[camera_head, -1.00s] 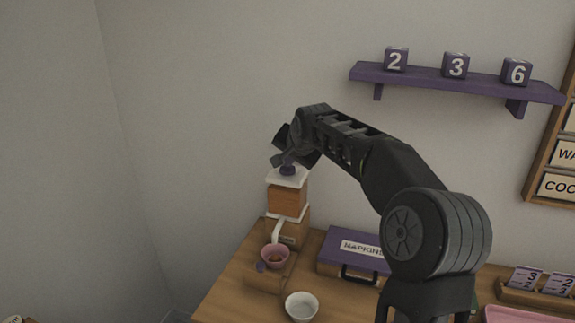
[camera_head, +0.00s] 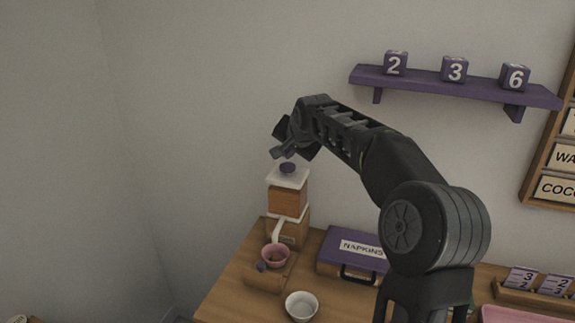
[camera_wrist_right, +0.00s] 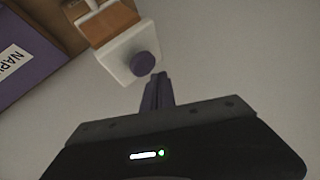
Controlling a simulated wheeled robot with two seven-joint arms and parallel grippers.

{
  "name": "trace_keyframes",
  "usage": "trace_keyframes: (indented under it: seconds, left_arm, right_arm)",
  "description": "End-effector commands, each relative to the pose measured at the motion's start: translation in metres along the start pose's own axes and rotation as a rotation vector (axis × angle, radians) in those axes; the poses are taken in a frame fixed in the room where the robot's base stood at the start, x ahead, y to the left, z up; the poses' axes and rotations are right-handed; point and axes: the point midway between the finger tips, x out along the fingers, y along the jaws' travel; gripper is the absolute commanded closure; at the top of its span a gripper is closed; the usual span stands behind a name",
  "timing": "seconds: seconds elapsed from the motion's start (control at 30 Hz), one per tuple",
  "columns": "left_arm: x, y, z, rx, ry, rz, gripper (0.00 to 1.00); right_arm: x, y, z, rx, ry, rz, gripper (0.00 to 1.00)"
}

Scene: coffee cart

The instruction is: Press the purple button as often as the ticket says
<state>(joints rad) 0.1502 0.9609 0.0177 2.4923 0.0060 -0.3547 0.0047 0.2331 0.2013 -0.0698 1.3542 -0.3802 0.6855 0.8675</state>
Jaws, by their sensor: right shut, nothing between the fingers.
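The purple button (camera_head: 288,168) is a round knob on the white top of a wood-and-white dispenser (camera_head: 288,199) at the table's far left. It also shows in the right wrist view (camera_wrist_right: 143,64). My right gripper (camera_head: 280,153) is shut and empty, just above the button and apart from it. In the right wrist view its closed fingertips (camera_wrist_right: 158,76) point close beside the button. Ticket cards (camera_head: 522,278) with numbers stand in a wooden holder at the right; which one is the ticket, I cannot tell. My left gripper is not in view.
A pink cup (camera_head: 274,255) with brown contents sits under the dispenser's spout. A white bowl (camera_head: 301,306) and a purple napkin box (camera_head: 347,257) are on the table. A purple shelf (camera_head: 456,87) holds number cubes 2, 3 and 6.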

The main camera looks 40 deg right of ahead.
Motion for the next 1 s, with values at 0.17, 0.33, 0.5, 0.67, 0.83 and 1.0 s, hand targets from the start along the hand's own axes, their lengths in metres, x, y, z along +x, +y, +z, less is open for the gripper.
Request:
trace_keyframes:
  seconds: [0.17,0.33,0.5,0.67,0.83,1.0]
  left_arm:
    - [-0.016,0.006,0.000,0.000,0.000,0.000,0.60]
    - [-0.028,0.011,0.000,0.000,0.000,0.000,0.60]
    - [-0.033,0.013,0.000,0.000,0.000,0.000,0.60]
    - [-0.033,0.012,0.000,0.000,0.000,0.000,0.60]
    - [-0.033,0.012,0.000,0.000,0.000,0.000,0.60]
    - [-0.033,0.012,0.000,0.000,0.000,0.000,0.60]
  right_arm:
    - [-0.015,-0.011,-0.011,0.000,0.000,0.000,1.00]
    - [-0.026,-0.019,-0.019,0.001,0.000,0.000,1.00]
    - [-0.032,-0.024,-0.024,0.000,0.000,-0.001,1.00]
    - [-0.032,-0.023,-0.023,0.000,0.000,0.000,1.00]
    - [-0.032,-0.023,-0.023,0.000,0.000,0.000,1.00]
    - [-0.032,-0.023,-0.023,0.000,0.000,0.000,1.00]
